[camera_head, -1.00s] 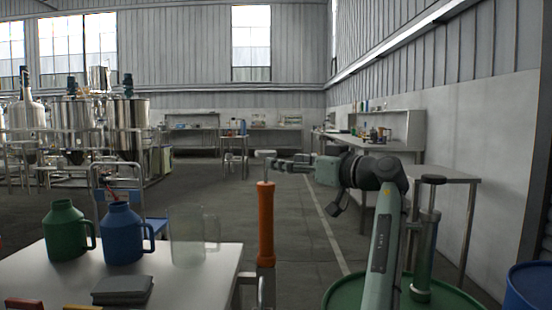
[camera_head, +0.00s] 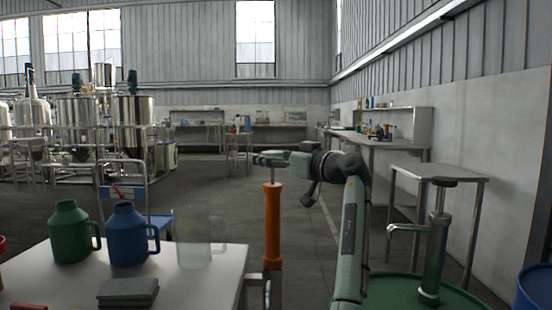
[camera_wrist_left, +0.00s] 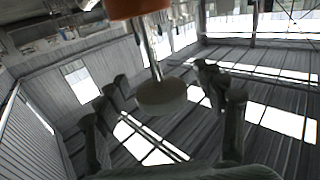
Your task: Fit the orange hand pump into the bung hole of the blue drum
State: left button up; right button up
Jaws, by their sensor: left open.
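The orange hand pump (camera_head: 272,225) stands upright beside the right edge of the white table, with a grey handle (camera_head: 273,153) on a thin rod. What supports its foot is unclear. My left gripper (camera_head: 258,160) is at handle height, pointing left. In the left wrist view, the open fingers of the gripper (camera_wrist_left: 160,80) spread either side of the rod and round grey knob (camera_wrist_left: 161,96); contact cannot be told. The pump's orange body (camera_wrist_left: 138,7) shows at the top there. The blue drum (camera_head: 535,290) is cut off at the right edge; its bung hole is not visible.
A green drum (camera_head: 395,288) carries a grey-green pump (camera_head: 434,260) at front right. The white table (camera_head: 215,275) holds a green jug (camera_head: 70,235), a blue jug (camera_head: 126,235), a clear jug (camera_head: 193,240) and a grey folded item (camera_head: 128,291). A steel bench (camera_head: 440,173) stands behind the green drum.

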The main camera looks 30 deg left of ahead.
pick_arm(q)
grip_shut()
jog(key=c, duration=0.8)
grip_release()
jog(key=shift+c, duration=0.2)
jog(key=c, duration=0.3)
jog(key=shift+r, duration=0.2)
jog(key=shift+r, duration=0.2)
jog(key=shift+r+p, duration=0.75)
jog(key=shift+r, duration=0.5)
